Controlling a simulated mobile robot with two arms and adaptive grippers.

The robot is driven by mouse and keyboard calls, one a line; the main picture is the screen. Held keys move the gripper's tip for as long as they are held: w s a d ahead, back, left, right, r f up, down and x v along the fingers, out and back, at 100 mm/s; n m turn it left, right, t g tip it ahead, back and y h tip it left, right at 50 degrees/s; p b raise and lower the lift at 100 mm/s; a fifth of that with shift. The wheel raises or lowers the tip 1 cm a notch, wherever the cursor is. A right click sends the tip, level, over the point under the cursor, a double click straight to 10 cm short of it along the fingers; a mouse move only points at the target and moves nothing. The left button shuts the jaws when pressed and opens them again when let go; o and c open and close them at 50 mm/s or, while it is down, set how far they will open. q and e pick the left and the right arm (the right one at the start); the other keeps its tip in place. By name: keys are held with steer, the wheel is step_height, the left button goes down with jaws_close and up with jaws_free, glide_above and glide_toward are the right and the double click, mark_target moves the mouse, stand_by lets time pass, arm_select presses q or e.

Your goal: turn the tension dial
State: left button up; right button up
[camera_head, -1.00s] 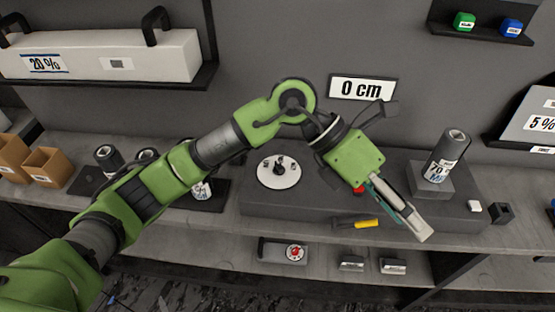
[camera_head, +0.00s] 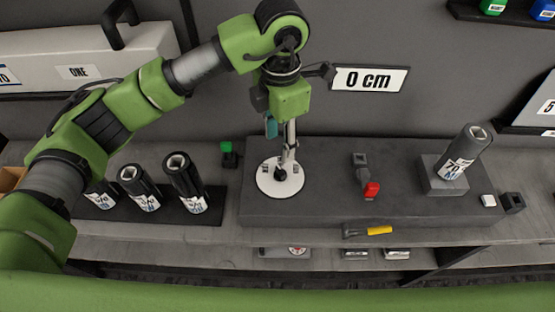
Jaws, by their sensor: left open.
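The fingers hide part of the disc. My right gripper is not in view.
A small red-ended lever (camera_head: 371,190) and a dark roll on a stand (camera_head: 461,160) are on the block (camera_head: 320,207) to the right. Several dark rolls (camera_head: 186,182) stand at left.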

mark_target(279, 170)
arm_select(q)
step_height(279, 170, down, 4)
steer(key=shift+s+r+p, duration=0.1)
steer(key=shift+r+p, duration=0.05)
steer(key=shift+p, duration=0.45)
step_height(279, 170, down, 2)
steer(key=shift+a+f+p, duration=0.1)
steer(key=shift+p, duration=0.2)
steer(key=f, duration=0.2)
steer(key=f+p, duration=0.1)
steer(key=f, duration=0.1)
steer(key=shift+w, duration=0.25)
steer(key=shift+f, duration=0.55)
steer(key=c, duration=1)
steer(key=shift+c, duration=0.6)
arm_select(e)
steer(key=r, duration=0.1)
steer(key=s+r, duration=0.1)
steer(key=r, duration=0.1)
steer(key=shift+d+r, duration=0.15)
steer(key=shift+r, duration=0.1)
